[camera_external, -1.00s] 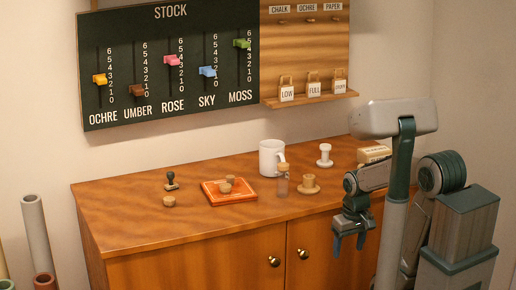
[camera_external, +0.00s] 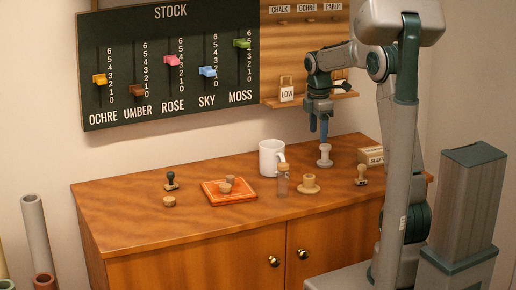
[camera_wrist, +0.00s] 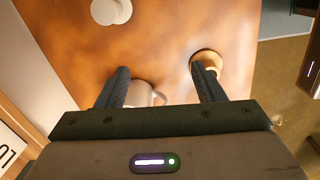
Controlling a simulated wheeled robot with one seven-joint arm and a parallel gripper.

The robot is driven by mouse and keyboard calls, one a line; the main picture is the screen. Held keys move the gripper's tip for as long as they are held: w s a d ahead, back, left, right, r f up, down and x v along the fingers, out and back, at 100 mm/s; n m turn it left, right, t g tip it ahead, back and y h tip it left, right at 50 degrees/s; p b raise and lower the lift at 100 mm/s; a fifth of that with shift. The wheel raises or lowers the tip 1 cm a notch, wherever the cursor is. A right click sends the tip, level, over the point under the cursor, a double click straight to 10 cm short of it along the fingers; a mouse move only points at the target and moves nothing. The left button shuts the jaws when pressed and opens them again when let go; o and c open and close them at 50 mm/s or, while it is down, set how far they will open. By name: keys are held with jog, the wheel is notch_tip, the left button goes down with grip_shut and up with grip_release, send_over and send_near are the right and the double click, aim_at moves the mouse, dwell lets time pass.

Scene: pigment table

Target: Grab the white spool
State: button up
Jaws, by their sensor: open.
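The white spool (camera_external: 325,157) stands upright near the back of the wooden cabinet top, right of the white mug (camera_external: 270,158). In the wrist view, a pale round shape that looks like the white spool (camera_wrist: 111,10) is cut by the top edge, beyond the fingertips. My gripper (camera_external: 318,132) points down above the spool in the outside view, with open blue fingers and nothing held. In the wrist view my gripper (camera_wrist: 160,71) has its fingers apart, with part of the mug (camera_wrist: 143,93) showing between them, lower down.
A tan wooden spool (camera_external: 310,184) and a corked glass jar (camera_external: 282,180) stand in front of the white spool. The tag shelf (camera_external: 310,101) on the wall is close behind my gripper.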

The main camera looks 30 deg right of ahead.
aim_at(321, 146)
jog(key=w+d+r+n+p, duration=0.2)
jog(key=w+d+n+p, duration=0.25)
jog(key=w+d, duration=0.2)
jog(key=shift+g+y, duration=0.3)
jog(key=f, duration=0.3)
jog(key=d+f+p, duration=0.1)
jog(key=f, duration=0.4)
jog(key=shift+w+d+f, duration=0.15)
jog(key=shift+w+f, duration=0.1)
jog(key=shift+f, duration=0.05)
jog(key=shift+a+f+p, duration=0.15)
jog(key=shift+f+p, duration=0.25)
jog(key=shift+f, duration=1)
jog(key=shift+a+f+p, duration=0.15)
jog(key=shift+f+p, duration=0.2)
jog(key=shift+f, duration=1)
jog(key=c, duration=1.1)
